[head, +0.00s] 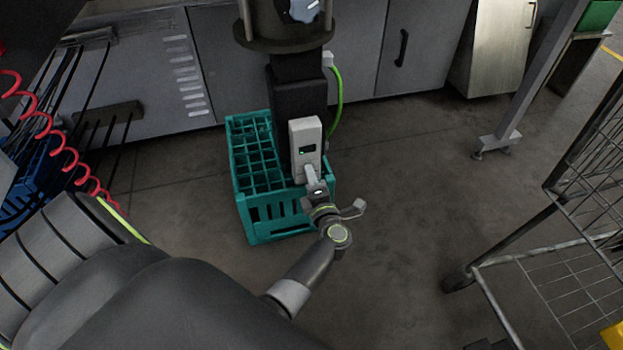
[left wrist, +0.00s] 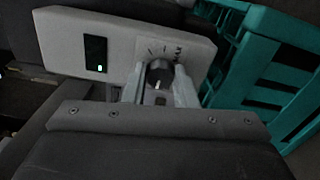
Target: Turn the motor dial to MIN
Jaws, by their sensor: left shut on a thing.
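The motor control box (head: 305,135) is a pale upright unit with a small green-lit display, on a dark column. In the left wrist view the box (left wrist: 70,35) lies sideways, with its dark screen and green light at the left. The dark round motor dial (left wrist: 159,72) sits between the fingers of my left gripper (left wrist: 160,88), which is shut on it. A pale mark on the dial points toward the bottom of the picture. The MAX label is readable beside the dial; I cannot make out MIN. In the head view my left gripper (head: 313,174) touches the box's lower front.
A teal crate (head: 240,181) stands on the floor behind and beside the box. A green cable (head: 338,98) hangs right of the column. A wire cage trolley (head: 560,270) is at the right. Floor between crate and trolley is clear.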

